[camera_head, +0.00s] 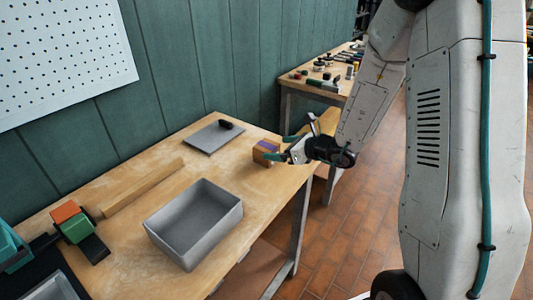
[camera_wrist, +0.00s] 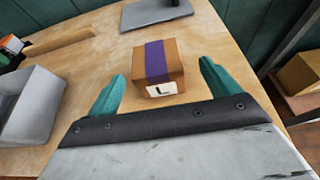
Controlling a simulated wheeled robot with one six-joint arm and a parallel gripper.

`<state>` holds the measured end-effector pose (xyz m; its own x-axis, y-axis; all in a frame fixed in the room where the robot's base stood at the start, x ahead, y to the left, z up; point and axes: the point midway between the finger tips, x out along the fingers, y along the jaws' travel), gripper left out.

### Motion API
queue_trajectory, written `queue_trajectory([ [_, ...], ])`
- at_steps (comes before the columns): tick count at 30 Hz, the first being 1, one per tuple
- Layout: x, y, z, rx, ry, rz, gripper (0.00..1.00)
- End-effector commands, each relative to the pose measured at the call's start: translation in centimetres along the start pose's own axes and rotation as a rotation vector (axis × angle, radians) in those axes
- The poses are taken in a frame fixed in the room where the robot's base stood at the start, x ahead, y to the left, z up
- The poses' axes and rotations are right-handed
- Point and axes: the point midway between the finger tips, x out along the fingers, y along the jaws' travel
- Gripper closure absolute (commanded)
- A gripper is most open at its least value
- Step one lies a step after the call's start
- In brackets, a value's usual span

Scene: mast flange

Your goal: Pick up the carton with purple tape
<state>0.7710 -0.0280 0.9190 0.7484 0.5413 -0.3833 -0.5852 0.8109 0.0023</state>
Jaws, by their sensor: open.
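The carton with purple tape (camera_wrist: 172,66) is a small brown box on the wooden table, with a purple strip over its top and front and a white label marked L low on its front. In the head view the carton (camera_head: 266,150) sits near the table's right end, partly hidden by my gripper (camera_head: 285,148). In the wrist view my gripper (camera_wrist: 164,88) is open, its teal fingers apart on either side of the carton's near face. The carton stands just ahead of and between the fingertips, with gaps showing at both sides.
A grey open bin (camera_head: 164,234) stands on the table, left of the carton. A grey plate (camera_head: 203,139) with a dark object lies behind. A wooden bar (camera_head: 143,188) and a green and orange block item (camera_head: 74,221) are further left. Another brown box (camera_wrist: 300,74) is at right.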

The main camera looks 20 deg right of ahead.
Motion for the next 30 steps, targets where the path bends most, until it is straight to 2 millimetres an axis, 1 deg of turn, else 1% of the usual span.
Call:
queue_trajectory([
  [5,1.7,0.3,0.2,-0.003,-0.001,0.003,0.13],
  [9,3.9,0.6,0.4,-0.004,0.001,0.005,0.13],
  [12,5.1,0.5,0.4,-0.003,0.0,0.003,0.13],
  [14,5.4,0.5,0.4,-0.003,0.0,0.003,0.13],
  [19,5.4,0.5,0.4,-0.003,0.0,0.002,0.13],
  [20,5.4,0.5,0.4,-0.003,0.0,0.002,0.16],
  [21,5.4,0.5,0.4,-0.003,0.0,0.002,0.27],
  [23,5.4,0.5,0.4,-0.003,0.0,0.002,0.43],
  [24,5.4,0.5,0.4,-0.003,-0.001,0.002,0.54],
  [25,5.4,0.5,0.4,-0.003,0.0,0.002,0.63],
  [26,5.4,0.5,0.4,-0.003,0.0,0.002,0.68],
  [30,5.4,0.5,0.5,-0.004,-0.001,0.002,0.68],
])
